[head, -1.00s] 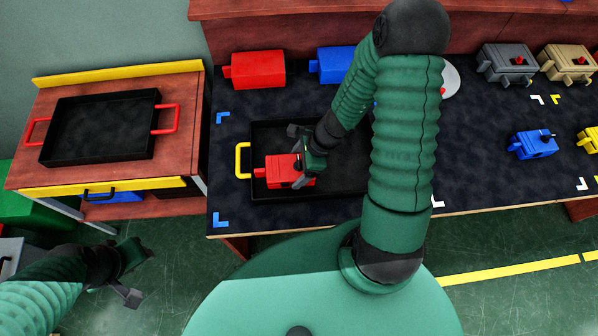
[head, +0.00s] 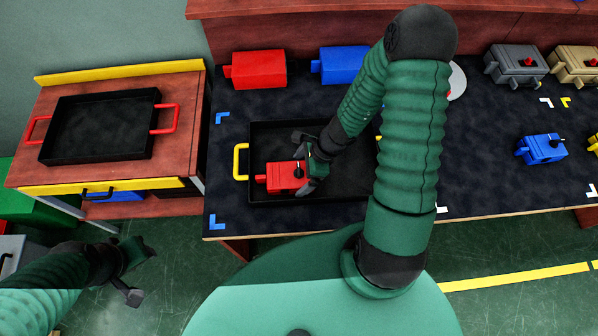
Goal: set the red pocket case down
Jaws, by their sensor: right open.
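The small red pocket case (head: 284,177) sits in the left part of a black tray (head: 330,194) with yellow handles, on the dark table. My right gripper (head: 304,166) is open at the right end of the case, with its fingers spread around or beside that end; I cannot tell whether they touch it. My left gripper (head: 137,276) hangs over the floor at the lower left, away from the table, and its fingers look apart.
A larger red case (head: 258,70) and a blue case (head: 342,65) stand behind the tray. A small blue case (head: 541,149), a grey case (head: 516,65) and a tan case (head: 574,66) are at the right. An empty black tray with red handles (head: 100,126) stands on the left bench.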

